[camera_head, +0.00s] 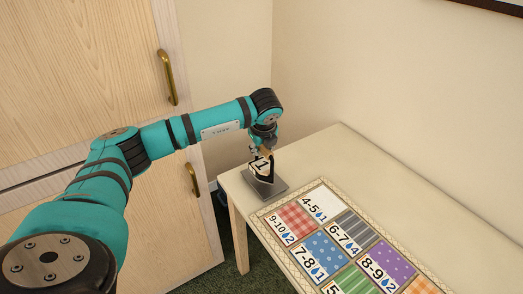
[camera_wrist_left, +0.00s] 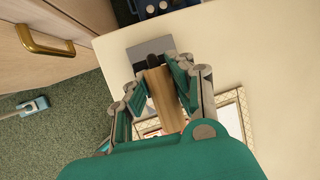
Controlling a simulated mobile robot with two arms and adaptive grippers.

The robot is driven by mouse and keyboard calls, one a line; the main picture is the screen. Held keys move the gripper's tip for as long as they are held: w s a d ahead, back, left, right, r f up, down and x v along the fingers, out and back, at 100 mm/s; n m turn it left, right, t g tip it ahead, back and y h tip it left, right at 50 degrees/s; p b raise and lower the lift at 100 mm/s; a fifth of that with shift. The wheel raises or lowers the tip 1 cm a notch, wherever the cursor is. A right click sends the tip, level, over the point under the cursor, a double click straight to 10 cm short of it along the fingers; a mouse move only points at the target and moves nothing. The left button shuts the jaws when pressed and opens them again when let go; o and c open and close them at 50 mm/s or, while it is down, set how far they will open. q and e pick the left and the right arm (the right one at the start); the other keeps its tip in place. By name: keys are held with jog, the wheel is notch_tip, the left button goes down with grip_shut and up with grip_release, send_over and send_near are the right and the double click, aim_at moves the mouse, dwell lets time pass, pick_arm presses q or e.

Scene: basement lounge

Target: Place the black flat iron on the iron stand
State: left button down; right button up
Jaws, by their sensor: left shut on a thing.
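My left gripper (camera_head: 260,148) is above the near left corner of the table, pointing down. It is shut on the wooden handle (camera_wrist_left: 166,100) of the black flat iron (camera_head: 272,165), which also shows a pale face with a "1". The grey metal iron stand (camera_head: 268,189) lies flat at the table corner, directly under the iron. It also shows in the left wrist view (camera_wrist_left: 147,49), beyond the fingertips (camera_wrist_left: 163,75). The iron and gripper hide part of the stand. I cannot tell whether the iron touches it. My right gripper is not in view.
A patterned chart (camera_head: 352,245) with numbered coloured squares lies on the cream table (camera_head: 345,150), right of the stand. A wooden cabinet with brass handles (camera_head: 168,77) stands at the left. Walls border the table behind. The table's back part is clear.

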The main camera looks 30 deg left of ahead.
aim_at(261, 160)
pick_arm(q)
jog(key=shift+w+a, duration=0.45)
jog(key=shift+w, duration=0.3)
notch_tip(261, 160, down, 2)
jog(key=shift+f+p, duration=0.25)
jog(key=shift+p, duration=0.3)
jog(key=shift+f, duration=0.55)
jog(key=c, duration=1.2)
grip_release()
jog(key=shift+s, duration=0.1)
jog(key=b+v, duration=0.2)
jog(key=v, duration=1)
